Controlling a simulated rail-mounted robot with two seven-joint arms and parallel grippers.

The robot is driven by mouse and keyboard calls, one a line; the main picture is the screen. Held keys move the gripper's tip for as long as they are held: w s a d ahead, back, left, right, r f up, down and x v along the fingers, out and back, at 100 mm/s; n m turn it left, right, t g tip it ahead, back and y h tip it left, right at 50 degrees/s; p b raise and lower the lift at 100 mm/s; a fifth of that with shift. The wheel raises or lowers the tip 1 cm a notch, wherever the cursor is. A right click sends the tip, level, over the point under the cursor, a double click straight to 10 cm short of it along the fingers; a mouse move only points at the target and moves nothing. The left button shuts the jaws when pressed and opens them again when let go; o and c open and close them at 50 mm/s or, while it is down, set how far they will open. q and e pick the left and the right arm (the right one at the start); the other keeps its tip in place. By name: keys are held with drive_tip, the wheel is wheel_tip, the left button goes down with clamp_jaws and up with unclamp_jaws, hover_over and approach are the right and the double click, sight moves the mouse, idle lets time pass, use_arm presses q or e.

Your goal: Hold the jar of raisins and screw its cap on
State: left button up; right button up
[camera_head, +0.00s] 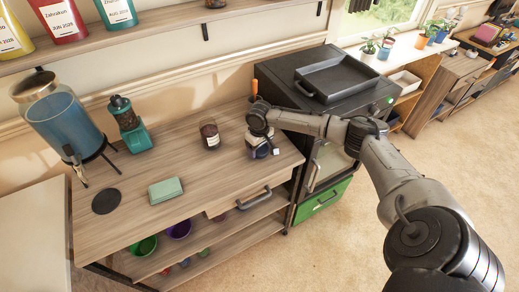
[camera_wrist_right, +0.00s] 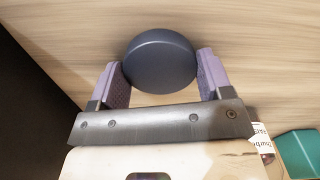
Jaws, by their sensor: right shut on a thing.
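A small dark brown jar with a pale label (camera_head: 209,135), which looks like the jar of raisins, stands upright on the wooden worktop. Its top is too small to read clearly. My right gripper (camera_head: 262,148) is low over the worktop, to the right of this jar and apart from it. In the right wrist view its two purple fingers (camera_wrist_right: 160,80) are shut on the sides of a dark, round, cap-like thing (camera_wrist_right: 160,62). What is under this cap is hidden. My left gripper is not in view.
The worktop (camera_head: 135,215) also holds a blue drink dispenser (camera_head: 62,120), a teal-based grinder (camera_head: 130,125), a green block (camera_head: 165,191) and a black disc (camera_head: 106,201). A dark cabinet with a black tray (camera_head: 338,78) stands to the right.

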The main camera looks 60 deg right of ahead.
sight(260, 149)
drive_tip(key=shift+r, duration=0.5)
wheel_tip(260, 149, up, 4)
drive_tip(key=shift+f+p, duration=0.2)
drive_tip(key=shift+p, duration=0.35)
drive_tip(key=s+d+r+p, duration=0.1)
drive_tip(key=s+d+r, duration=0.2)
drive_tip(key=s+r, duration=0.3)
drive_tip(key=shift+s+d+r+p, duration=0.2)
drive_tip(key=shift+s+p, duration=0.1)
drive_tip(key=shift+s, duration=2.25)
